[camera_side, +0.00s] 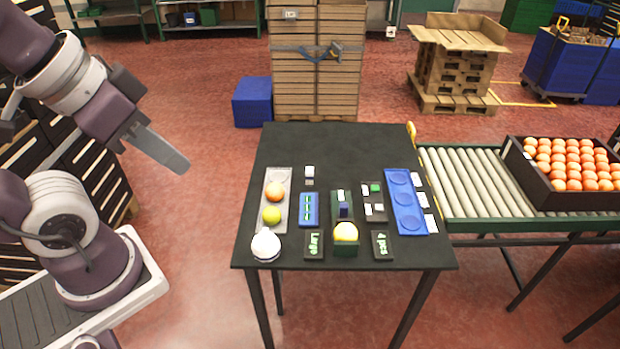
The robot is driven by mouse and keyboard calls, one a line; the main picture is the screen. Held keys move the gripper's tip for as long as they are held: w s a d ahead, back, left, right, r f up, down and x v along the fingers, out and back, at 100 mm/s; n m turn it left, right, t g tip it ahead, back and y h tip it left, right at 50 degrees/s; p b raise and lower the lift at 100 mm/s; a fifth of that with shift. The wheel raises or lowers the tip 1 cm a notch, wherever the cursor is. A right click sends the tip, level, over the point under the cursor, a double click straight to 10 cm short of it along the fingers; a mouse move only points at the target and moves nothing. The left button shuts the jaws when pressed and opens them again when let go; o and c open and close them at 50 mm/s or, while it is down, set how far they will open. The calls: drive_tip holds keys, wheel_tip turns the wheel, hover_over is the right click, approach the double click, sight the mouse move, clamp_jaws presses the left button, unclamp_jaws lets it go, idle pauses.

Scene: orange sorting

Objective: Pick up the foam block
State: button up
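I cannot make out for sure which small piece is the foam block. A small white block (309,171) stands at the middle left of the black table (345,145). A small dark blue block (344,209) stands behind a yellow ball (345,232) in a dark green holder (345,251). My gripper (176,162) is in the air left of the table, well apart from all these pieces. Its grey fingers point down and right and overlap in this view, so their opening is hidden. Nothing shows at their tips.
A grey tray (285,215) holds an orange and a yellow-green fruit. A white round item (266,245), a blue slotted plate (309,210), dark signs (314,245) and a blue tray (399,190) with round recesses stand around. A conveyor (470,180) adjoins on the right. The table's back is clear.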

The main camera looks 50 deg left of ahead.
drive_tip(key=o, duration=0.7)
